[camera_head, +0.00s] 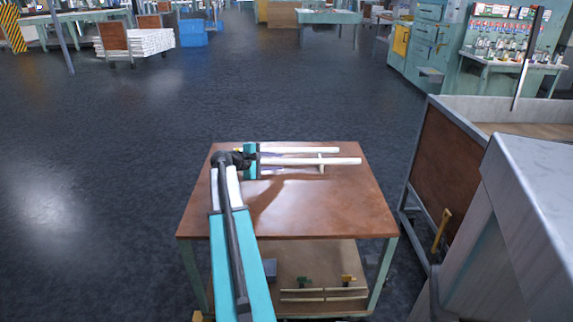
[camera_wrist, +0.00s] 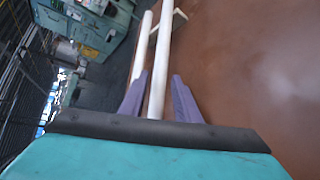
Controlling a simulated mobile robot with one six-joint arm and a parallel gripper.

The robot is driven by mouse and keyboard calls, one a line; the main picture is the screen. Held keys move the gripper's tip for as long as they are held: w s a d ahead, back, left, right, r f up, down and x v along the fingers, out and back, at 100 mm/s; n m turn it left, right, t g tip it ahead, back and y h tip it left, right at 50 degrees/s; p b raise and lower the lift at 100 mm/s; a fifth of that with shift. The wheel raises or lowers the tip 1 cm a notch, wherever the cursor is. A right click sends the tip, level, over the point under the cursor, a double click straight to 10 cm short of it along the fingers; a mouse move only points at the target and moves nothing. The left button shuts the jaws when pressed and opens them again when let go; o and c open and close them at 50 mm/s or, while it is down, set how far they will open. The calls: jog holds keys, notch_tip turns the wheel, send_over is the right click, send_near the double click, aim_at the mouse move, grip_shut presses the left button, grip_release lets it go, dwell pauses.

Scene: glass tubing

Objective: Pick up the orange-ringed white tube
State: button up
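Two white tubes lie side by side above the brown tabletop. The nearer tube (camera_head: 335,161) runs between the fingers of my gripper (camera_head: 281,162); it also shows in the wrist view (camera_wrist: 160,66). In the wrist view my gripper (camera_wrist: 160,75) is open, with one purple finger on each side of this tube and small gaps. The farther tube (camera_head: 310,150) is outside the fingers, at left in the wrist view (camera_wrist: 142,45). A small orange-yellow spot shows beside my gripper near the farther tube's left end; I cannot tell whether it is a ring.
A thin white support (camera_head: 321,167) stands under the nearer tube. The brown table (camera_head: 310,215) is otherwise mostly bare. Its lower shelf (camera_head: 318,265) holds small items and thin rods. A brown-panelled cart (camera_head: 447,165) and a grey bench stand close at right.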

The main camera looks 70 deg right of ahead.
aim_at(287, 162)
jog(key=shift+x, duration=1.35)
grip_shut()
